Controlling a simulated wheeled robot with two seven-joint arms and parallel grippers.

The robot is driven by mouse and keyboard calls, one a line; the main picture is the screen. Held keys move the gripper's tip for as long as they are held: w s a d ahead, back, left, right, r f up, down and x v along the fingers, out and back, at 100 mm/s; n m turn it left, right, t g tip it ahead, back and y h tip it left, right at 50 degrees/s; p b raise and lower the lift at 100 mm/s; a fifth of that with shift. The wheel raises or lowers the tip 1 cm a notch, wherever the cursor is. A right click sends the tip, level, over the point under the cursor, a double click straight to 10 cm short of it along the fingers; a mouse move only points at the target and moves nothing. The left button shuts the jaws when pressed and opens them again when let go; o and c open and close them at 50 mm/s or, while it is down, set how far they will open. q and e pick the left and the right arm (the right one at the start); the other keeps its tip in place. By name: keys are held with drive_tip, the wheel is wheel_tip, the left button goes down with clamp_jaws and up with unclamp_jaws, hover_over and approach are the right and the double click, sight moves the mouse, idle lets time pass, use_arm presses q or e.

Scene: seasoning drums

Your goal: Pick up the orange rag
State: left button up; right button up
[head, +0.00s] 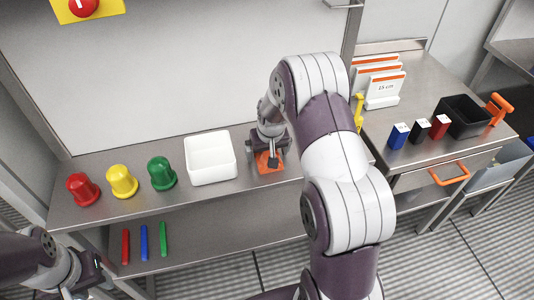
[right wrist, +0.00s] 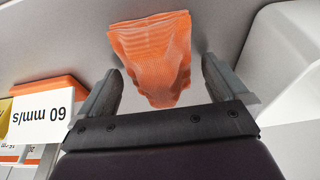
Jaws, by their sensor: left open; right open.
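The orange rag (head: 268,163) lies on the steel counter, just right of the white bin, partly covered by my right gripper in the head view. In the right wrist view the crumpled rag (right wrist: 152,55) lies ahead of and between the two fingers. My right gripper (right wrist: 160,88) is open, with a finger on either side of the rag's near part and visible gaps to it. In the head view my right gripper (head: 269,158) points down over the rag. My left gripper (head: 95,277) is at the lower left, away from the rag.
A white bin (head: 210,158) stands close left of the rag. Red (head: 83,189), yellow (head: 122,181) and green (head: 162,173) domed pieces stand farther left. A yellow item (head: 358,112) is right of my arm. Colored sticks (head: 144,243) lie on the lower shelf.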

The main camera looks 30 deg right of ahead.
drive_tip(key=shift+d+f, duration=0.15)
drive_tip(key=shift+f, duration=0.05)
drive_tip(key=c, duration=0.6)
drive_tip(key=shift+a, duration=0.2)
drive_tip(key=c, duration=0.5)
drive_tip(key=shift+o, duration=0.2)
drive_tip(key=shift+d, duration=0.1)
